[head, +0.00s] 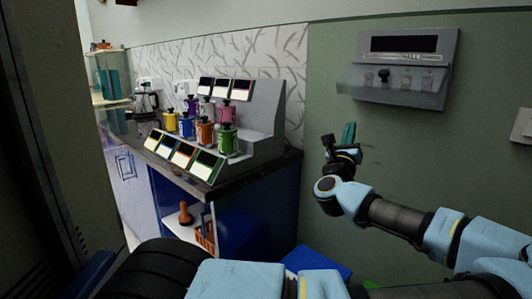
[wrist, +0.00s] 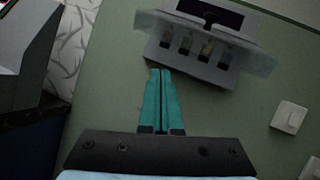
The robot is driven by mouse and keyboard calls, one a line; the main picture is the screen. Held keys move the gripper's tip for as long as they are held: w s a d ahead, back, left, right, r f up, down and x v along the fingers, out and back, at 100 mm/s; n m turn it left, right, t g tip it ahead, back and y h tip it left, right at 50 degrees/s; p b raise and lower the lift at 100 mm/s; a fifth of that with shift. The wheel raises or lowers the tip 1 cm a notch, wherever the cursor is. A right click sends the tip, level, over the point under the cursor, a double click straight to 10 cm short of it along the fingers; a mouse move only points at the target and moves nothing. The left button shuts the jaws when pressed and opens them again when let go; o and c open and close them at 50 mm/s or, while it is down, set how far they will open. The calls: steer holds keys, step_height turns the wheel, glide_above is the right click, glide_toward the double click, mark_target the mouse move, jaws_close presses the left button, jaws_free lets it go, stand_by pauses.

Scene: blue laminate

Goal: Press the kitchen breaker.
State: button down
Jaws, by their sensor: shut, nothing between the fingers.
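A grey breaker panel (head: 360,50) hangs on the green wall at upper right in the head view. It has a dark display, a label strip on which I can read only "HALL", and a row of several small breakers (head: 407,77) behind a clear projecting cover (head: 436,98). I cannot tell which breaker is the kitchen one. In the wrist view the panel (wrist: 160,52) is tilted at the top, with the breakers (wrist: 204,49) showing through the cover. My gripper (head: 349,133) has teal fingers, shut and empty, below and left of the panel. In the wrist view the fingertips (wrist: 160,74) appear just below the breakers.
A grey stepped stand (head: 262,118) with several coloured canisters (head: 227,140) is on the dark counter (head: 270,166) at left. A kettle (head: 145,100) stands further back. A light switch (wrist: 290,116) is right of the panel. The wall around my gripper is bare.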

steer(key=w+a+f+n+y, duration=0.5)
steer(key=a+f+n+y, duration=0.15)
steer(key=a, duration=0.35)
steer(key=s+a+f+n+g+y, duration=0.3)
steer(key=a+f+n+g+y, duration=0.6)
steer(key=a+f+n, duration=0.9)
steer(key=s+a+f+n+g+h, duration=0.2)
steer(key=s+n+g+h, duration=0.25)
steer(key=s+g, duration=0.4)
steer(key=s+r+n+g+h, duration=0.1)
steer(key=s+r+n, duration=0.6)
steer(key=s+r, duration=0.4)
steer(key=shift+s+d+r+h, duration=0.2)
steer(key=shift+s+r+h, duration=0.1)
steer(key=shift+s, duration=0.25)
steer(key=shift+w+g, duration=0.1)
steer(key=shift+g, duration=0.15)
